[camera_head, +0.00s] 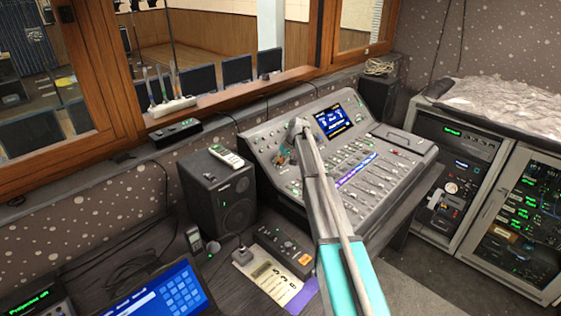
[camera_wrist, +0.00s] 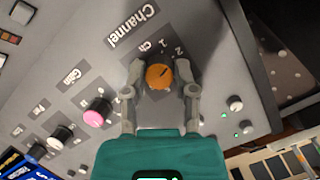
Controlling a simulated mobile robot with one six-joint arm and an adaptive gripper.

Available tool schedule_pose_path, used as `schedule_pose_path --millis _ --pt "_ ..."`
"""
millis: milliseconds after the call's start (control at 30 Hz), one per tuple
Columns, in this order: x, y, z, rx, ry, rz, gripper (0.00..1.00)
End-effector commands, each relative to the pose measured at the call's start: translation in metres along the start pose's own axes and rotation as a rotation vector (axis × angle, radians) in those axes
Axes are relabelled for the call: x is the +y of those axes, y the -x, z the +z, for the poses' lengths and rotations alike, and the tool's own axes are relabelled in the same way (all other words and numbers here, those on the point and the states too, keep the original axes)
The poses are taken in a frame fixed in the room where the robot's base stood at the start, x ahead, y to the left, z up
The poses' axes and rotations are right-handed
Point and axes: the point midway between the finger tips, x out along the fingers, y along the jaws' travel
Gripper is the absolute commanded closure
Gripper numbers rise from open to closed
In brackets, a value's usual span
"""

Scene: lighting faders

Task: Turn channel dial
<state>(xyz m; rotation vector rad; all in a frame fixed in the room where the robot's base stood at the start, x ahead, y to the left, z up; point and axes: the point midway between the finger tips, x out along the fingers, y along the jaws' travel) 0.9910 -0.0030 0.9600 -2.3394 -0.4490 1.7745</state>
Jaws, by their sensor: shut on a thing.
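The channel dial (camera_wrist: 159,76) is an orange-capped knob with a dark pointer mark, next to the printed word "Channel" and the marks "1", "2" and "ch". In the wrist view my gripper (camera_wrist: 160,74) has one finger on each side of the dial, closed against its sides. The dial sits on the grey mixing console (camera_head: 395,209). In the head view my arm reaches over the console's left part, and my gripper (camera_head: 284,158) is small there. The dial cannot be made out clearly in that view.
A pink knob (camera_wrist: 97,112) labelled "Gain" and a white knob (camera_wrist: 61,137) lie beside the dial in the wrist view. A black speaker (camera_head: 218,196) stands left of the console, with a phone (camera_head: 227,156) on top. Racks (camera_head: 520,215) stand to the right.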

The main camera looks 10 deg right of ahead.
Motion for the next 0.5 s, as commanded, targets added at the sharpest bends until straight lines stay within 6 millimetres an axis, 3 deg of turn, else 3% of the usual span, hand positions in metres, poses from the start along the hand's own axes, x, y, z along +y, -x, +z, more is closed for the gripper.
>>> schedule_pose_path --millis 500 --pt "-0.0004 -0.0001 0.001 -0.006 -0.039 -0.014 1.0"
